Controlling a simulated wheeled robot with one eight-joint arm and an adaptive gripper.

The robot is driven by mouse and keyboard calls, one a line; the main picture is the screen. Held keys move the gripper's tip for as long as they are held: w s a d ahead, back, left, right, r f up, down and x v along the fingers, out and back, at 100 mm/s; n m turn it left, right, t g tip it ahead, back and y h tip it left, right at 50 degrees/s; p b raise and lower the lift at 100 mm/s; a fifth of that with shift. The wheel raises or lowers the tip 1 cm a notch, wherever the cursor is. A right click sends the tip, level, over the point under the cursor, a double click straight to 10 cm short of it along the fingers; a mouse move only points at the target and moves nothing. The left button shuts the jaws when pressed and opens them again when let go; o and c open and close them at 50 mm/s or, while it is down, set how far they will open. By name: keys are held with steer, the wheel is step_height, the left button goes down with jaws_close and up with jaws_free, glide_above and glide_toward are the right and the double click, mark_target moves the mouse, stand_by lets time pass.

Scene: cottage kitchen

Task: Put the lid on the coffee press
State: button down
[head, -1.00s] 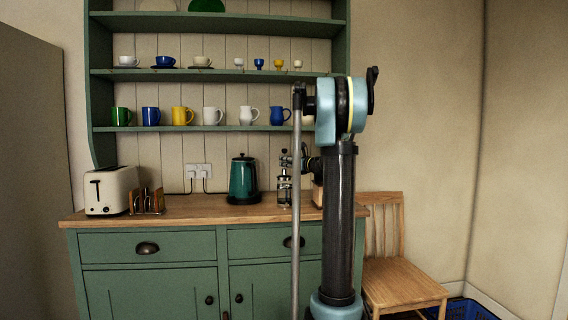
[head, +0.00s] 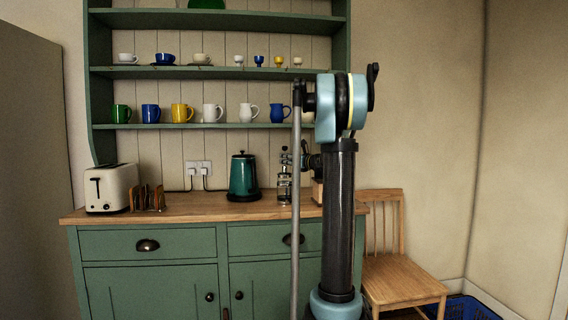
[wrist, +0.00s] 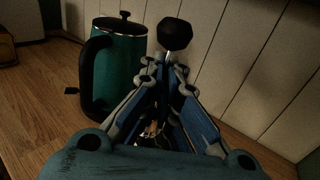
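The coffee press (head: 284,189), a glass body with a metal frame, stands on the wooden counter to the right of the green kettle, partly behind my arm. My gripper (head: 290,160) is at its top. In the wrist view, the fingers of my gripper (wrist: 166,68) close together just below a round black knob (wrist: 174,34), which looks like the knob of the lid's plunger. The fingers appear shut on its stem. Metal parts show dimly between the fingers. The lid's disc is hidden, so I cannot tell whether it touches the press rim.
The green kettle (head: 243,178) stands close left of the press; it also shows in the wrist view (wrist: 120,62). A toaster (head: 111,190) and a toast rack (head: 147,198) are further left. The plank wall is close behind. Counter (head: 205,208) is clear before the kettle.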

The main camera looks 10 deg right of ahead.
steer(key=shift+f, duration=0.6)
stand_by(0.7)
steer(key=c, duration=2.1)
jaws_free()
steer(key=shift+v, duration=5.5)
